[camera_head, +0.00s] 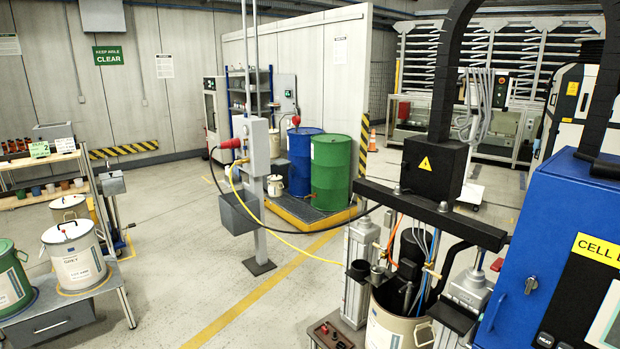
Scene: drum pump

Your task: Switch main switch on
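No part labelled as the main switch can be made out. A blue control cabinet (555,225) stands close at the right, cut off by the picture edge. A grey box (251,140) with a red plug (231,143) is on a post in the middle. My gripper is not in view.
The drum pump (408,270) with its crossbeam (430,213) and cables stands left of the cabinet. A table with pails (78,262) is at left. Blue (299,160) and green (331,170) drums stand behind. Floor (185,240) between is clear, with a yellow cable crossing.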

